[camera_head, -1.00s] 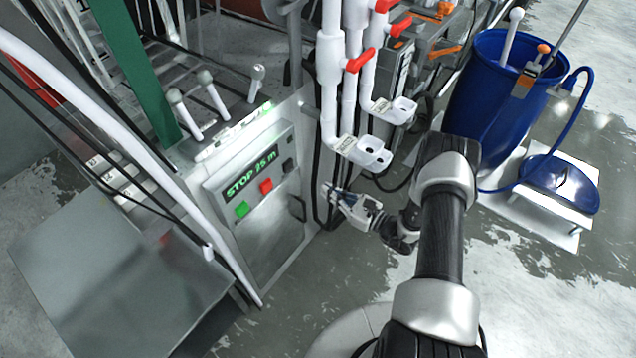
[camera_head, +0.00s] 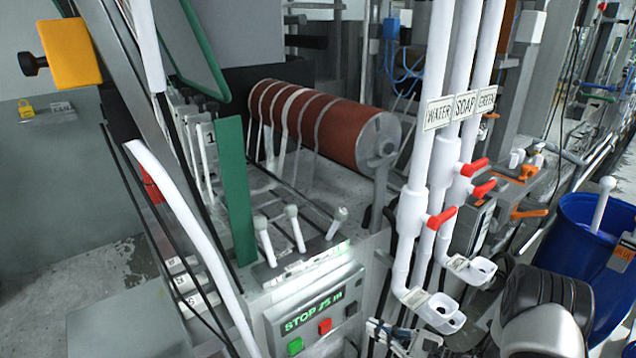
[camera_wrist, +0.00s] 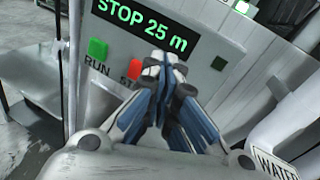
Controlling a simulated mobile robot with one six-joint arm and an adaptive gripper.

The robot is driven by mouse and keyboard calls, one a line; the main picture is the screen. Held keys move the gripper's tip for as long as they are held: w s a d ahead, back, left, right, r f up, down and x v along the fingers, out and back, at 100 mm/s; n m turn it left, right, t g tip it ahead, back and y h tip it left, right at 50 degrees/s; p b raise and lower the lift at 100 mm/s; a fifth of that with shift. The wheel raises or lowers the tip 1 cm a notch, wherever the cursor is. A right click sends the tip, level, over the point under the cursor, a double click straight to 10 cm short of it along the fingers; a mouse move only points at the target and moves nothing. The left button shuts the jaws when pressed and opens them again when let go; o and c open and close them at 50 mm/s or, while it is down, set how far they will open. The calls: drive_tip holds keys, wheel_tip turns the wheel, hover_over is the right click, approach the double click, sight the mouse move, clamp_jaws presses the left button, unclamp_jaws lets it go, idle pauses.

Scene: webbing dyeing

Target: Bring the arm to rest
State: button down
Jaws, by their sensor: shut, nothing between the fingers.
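My gripper (camera_wrist: 165,68) shows in the wrist view with its blue-and-white fingers closed together and nothing between them. In the head view my gripper (camera_head: 398,338) is at the bottom edge, partly cut off, below the white pipe outlets. In the wrist view the fingers point towards the control panel, overlapping its face in the picture. I cannot tell how far apart they are. The panel's display (camera_head: 312,317) reads "STOP 25 m". Below it are a green button (camera_head: 295,345) and a red button (camera_head: 324,326). My forearm is mostly out of the head view.
White pipes labelled WATER, SOAP and GREEN (camera_head: 487,99) with red valve handles (camera_head: 441,218) stand right of the panel. A blue barrel (camera_head: 577,250) is at the right. Levers (camera_head: 294,228) stand above the panel, with a red-brown roller (camera_head: 325,122) behind.

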drive_tip(key=s+a+r+n+g+h, duration=0.1)
drive_tip(key=s+a+r+n+g, duration=0.45)
drive_tip(key=r, duration=0.35)
drive_tip(key=s+a+r+n+g+h, duration=0.2)
drive_tip(key=s+a+r+n+g, duration=0.3)
drive_tip(key=s+r+n, duration=0.25)
drive_tip(key=s+d+r+n+t+h, duration=0.2)
drive_tip(key=s+d+r+n+h, duration=0.2)
drive_tip(key=s, duration=0.4)
drive_tip(key=s+d+r+n+t+h, duration=0.3)
drive_tip(key=s+d+r+n+h, duration=0.2)
drive_tip(key=s+n+h, duration=0.1)
drive_tip(key=shift+s+r+h, duration=0.3)
drive_tip(key=shift+s+h, duration=0.2)
drive_tip(key=shift+s, duration=0.6)
drive_tip(key=shift+f, duration=0.1)
